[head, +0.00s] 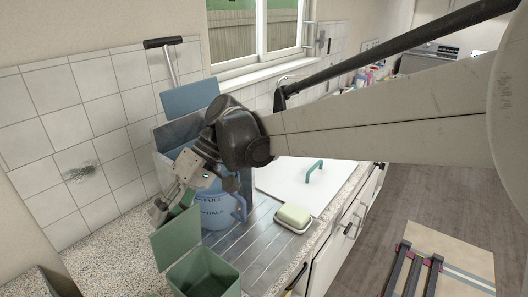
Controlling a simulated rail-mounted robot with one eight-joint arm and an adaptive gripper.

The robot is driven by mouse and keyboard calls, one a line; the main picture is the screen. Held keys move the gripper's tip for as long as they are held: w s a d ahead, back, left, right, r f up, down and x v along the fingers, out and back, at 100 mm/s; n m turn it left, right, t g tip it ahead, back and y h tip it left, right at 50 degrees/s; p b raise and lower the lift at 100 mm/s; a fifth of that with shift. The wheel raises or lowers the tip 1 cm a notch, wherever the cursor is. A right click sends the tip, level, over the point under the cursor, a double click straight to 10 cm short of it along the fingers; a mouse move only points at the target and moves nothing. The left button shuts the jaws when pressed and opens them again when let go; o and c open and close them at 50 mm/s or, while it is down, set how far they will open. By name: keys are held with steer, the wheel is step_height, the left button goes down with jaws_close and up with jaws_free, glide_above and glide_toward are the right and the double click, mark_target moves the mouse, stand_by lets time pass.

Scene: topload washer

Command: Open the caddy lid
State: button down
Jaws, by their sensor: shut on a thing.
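The green caddy (203,274) stands at the bottom of the head view, on the metal drainer's left end, and I look into its open top. Its green lid (176,240) stands raised, roughly upright, along the caddy's back left side. My gripper (166,211) reaches down from the upper right and is shut on the lid's upper edge. The fingertips are small and partly hidden there, so the exact contact is hard to see.
A blue jug (216,212) with "FULL" and "HALF" marks stands close behind the caddy, beside my gripper. A soap dish with a pale bar (293,217) lies right on the drainer (252,248). The tiled wall (70,120) is close on the left.

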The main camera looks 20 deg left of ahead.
stand_by(0.4)
steer(key=c, duration=1.5)
jaws_free()
steer(key=v, duration=1.2)
steer(key=shift+w, duration=0.1)
steer(key=shift+c, duration=0.2)
